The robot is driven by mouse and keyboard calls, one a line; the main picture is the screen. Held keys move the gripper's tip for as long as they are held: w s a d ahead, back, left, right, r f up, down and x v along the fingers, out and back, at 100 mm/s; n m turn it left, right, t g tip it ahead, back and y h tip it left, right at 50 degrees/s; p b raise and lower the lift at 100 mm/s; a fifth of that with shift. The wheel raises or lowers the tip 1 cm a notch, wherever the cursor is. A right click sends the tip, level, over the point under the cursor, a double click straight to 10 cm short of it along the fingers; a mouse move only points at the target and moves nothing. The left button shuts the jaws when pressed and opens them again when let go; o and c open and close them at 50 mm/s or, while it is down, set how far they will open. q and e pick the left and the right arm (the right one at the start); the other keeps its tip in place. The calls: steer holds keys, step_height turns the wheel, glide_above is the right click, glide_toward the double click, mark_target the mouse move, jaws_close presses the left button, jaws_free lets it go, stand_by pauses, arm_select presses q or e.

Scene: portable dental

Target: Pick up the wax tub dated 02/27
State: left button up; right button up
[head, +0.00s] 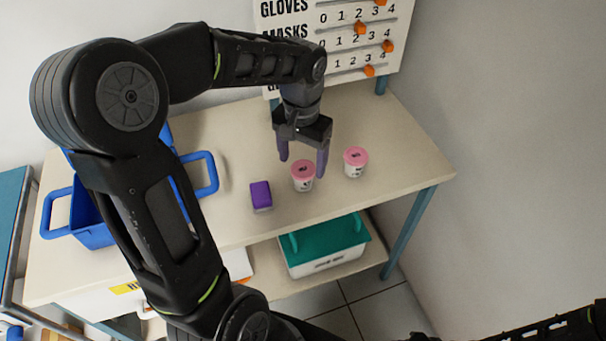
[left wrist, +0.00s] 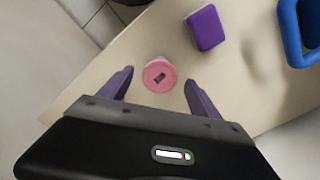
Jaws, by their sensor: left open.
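Two small white tubs with pink lids stand upright on the table. The left tub (head: 303,176) is just below my left gripper (head: 303,168), and the right tub (head: 355,161) stands a little to its right. Their labels are too small for me to read a date. In the left wrist view, one pink-lidded tub (left wrist: 160,75) shows ahead of and between the open fingers of my left gripper (left wrist: 158,88). I cannot tell whether the fingers are level with the tub. My right gripper is not in view.
A purple block (head: 261,195) lies left of the tubs. A blue caddy with handles (head: 93,235) stands at the table's left. A counter board (head: 335,45) stands at the back. A teal-lidded box (head: 325,245) sits on the lower shelf. The table's right end (head: 405,165) is clear.

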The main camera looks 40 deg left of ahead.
mark_target(302, 169)
arm_select(q)
step_height(302, 169, down, 5)
steer(key=shift+w, duration=0.15)
stand_by(0.6)
steer(key=c, duration=1.3)
